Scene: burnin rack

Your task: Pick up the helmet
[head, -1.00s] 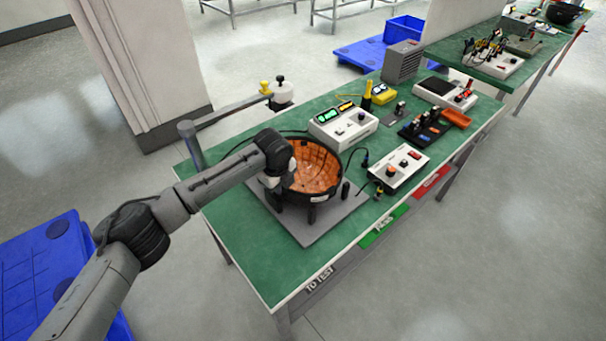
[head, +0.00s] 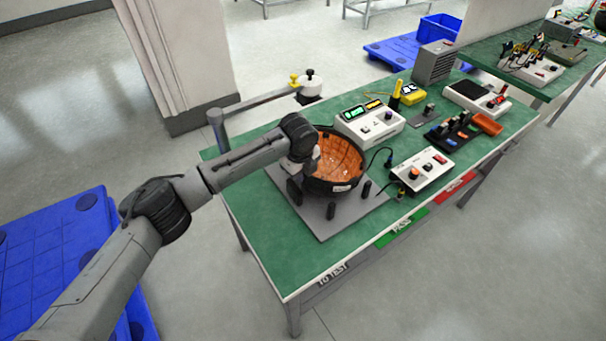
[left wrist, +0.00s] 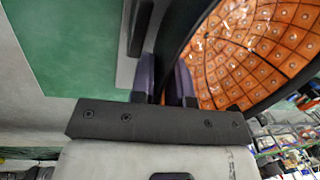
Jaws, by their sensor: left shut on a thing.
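The helmet (head: 337,163) is an upturned black bowl with an orange, tiled inside, at a grey plate with black posts on the green bench. My left gripper (head: 301,160) is at its left rim in the head view. In the left wrist view the two fingers (left wrist: 170,80) are shut on the helmet's dark rim, and the orange inside (left wrist: 255,50) fills the upper right. Whether the helmet's underside touches the posts cannot be told. My right gripper is not in view.
The grey plate (head: 325,226) lies on the green bench (head: 262,245). White instrument boxes (head: 370,122) and (head: 421,170) stand behind and right of the helmet, with cables close by. A grey post with a swing arm (head: 250,103) stands at the back left. A blue pallet (head: 65,245) lies on the floor at left.

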